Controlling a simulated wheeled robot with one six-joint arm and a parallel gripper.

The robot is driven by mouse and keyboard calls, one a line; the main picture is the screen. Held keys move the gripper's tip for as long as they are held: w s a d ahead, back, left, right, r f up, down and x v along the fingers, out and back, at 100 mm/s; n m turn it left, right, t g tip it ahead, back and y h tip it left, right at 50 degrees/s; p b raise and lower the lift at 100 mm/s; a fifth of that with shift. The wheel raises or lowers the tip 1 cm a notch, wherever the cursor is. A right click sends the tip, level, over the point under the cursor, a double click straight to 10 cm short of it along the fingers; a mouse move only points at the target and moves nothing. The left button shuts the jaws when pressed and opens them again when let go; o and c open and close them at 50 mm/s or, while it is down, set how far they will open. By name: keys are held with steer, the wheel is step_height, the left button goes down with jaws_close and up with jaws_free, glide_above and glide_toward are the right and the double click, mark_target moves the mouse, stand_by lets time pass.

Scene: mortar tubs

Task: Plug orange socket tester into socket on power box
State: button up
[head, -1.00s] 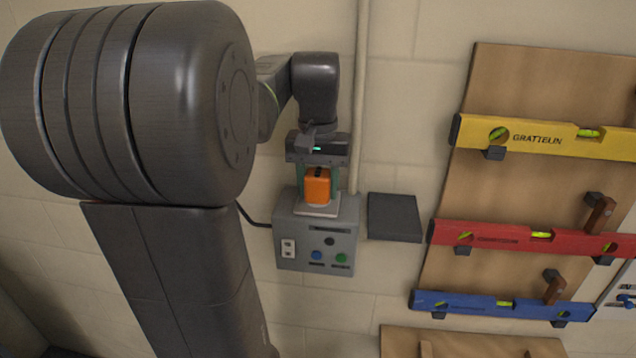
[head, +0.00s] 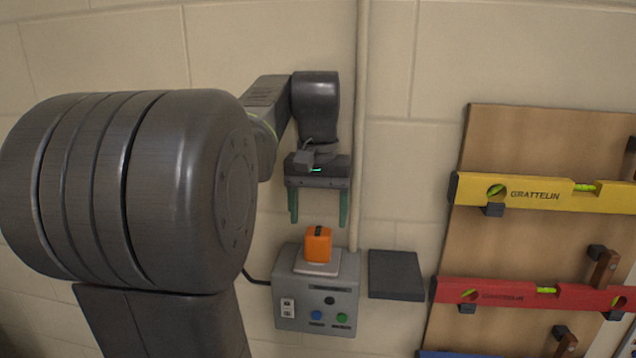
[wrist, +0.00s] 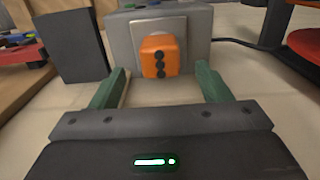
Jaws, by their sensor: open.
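The orange socket tester (head: 318,246) sits upright on the pale plate on top of the grey power box (head: 290,318), apparently in the socket there; its pins are hidden. In the wrist view the tester (wrist: 161,57) shows its face with several dark dots, against the power box (wrist: 120,42). My gripper (head: 318,222) is open and empty above the tester, its two green fingers spread wide. In the wrist view the gripper's fingers (wrist: 160,88) lie to either side of the tester and do not touch it.
A dark grey slab (head: 396,275) is right of the box. A vertical conduit (head: 361,130) runs up the wall behind. A board at right holds yellow (head: 545,192) and red (head: 530,293) levels.

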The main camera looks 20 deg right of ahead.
mark_target(318, 231)
step_height(318, 231, up, 7)
steer(key=shift+f, duration=0.15)
stand_by(0.5)
step_height(318, 231, down, 14)
steer(key=shift+r, duration=0.1)
stand_by(0.5)
step_height(318, 231, up, 14)
step_height(318, 231, down, 13)
steer(key=shift+f, duration=0.15)
steer(key=shift+p, duration=0.3)
steer(key=shift+b, duration=0.5)
